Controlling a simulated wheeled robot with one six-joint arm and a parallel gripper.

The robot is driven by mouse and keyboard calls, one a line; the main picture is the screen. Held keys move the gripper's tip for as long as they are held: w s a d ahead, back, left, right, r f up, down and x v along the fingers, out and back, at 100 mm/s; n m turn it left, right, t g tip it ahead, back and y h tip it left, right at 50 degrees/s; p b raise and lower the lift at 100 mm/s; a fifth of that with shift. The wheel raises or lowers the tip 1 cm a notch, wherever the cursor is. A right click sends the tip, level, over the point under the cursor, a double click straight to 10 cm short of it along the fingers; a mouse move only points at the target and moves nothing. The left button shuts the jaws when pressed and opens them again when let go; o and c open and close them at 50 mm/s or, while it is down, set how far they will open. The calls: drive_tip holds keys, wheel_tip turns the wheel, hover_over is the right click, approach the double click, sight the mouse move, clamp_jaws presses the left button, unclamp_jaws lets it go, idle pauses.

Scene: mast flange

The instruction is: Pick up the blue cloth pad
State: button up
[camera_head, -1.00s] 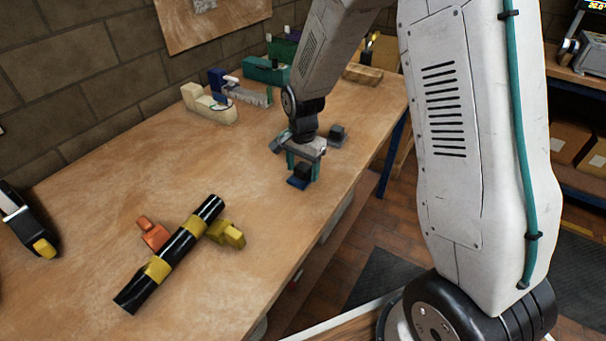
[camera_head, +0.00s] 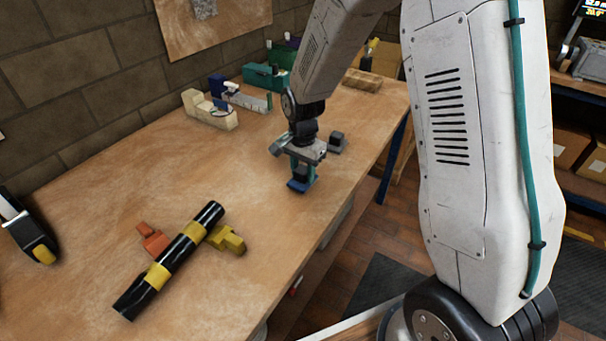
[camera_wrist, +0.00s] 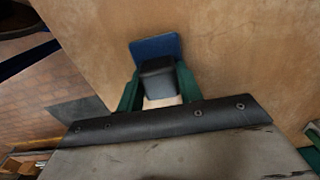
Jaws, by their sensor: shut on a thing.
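The blue cloth pad (camera_head: 298,186) lies on the wooden bench near its right edge, under my gripper. In the wrist view the blue pad (camera_wrist: 156,46) shows as a flat blue piece with a dark block-shaped grip (camera_wrist: 157,78) on it. My gripper (camera_head: 302,172) points down, its green fingers on either side of the dark grip. In the wrist view the fingers of my gripper (camera_wrist: 158,88) are shut on that grip. Whether the pad touches the bench cannot be told.
A small dark block (camera_head: 337,142) stands just behind my gripper. A black and yellow tube (camera_head: 172,260) lies in front, with an orange piece (camera_head: 152,238) and a yellow piece (camera_head: 226,239) beside it. A cream-coloured object (camera_head: 208,110) and green items stand along the back.

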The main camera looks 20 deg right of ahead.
wheel_tip(320, 180, up, 2)
drive_tip(key=shift+r, duration=0.25)
drive_tip(key=s+a, duration=0.1)
drive_tip(key=s, duration=0.4)
drive_tip(key=s+a+r, duration=0.1)
drive_tip(key=s, duration=0.4)
drive_tip(key=s+a, duration=0.1)
drive_tip(key=s, duration=0.4)
drive_tip(key=shift+s+a+r, duration=0.15)
drive_tip(key=shift+s+r, duration=0.05)
drive_tip(key=shift+s, duration=0.1)
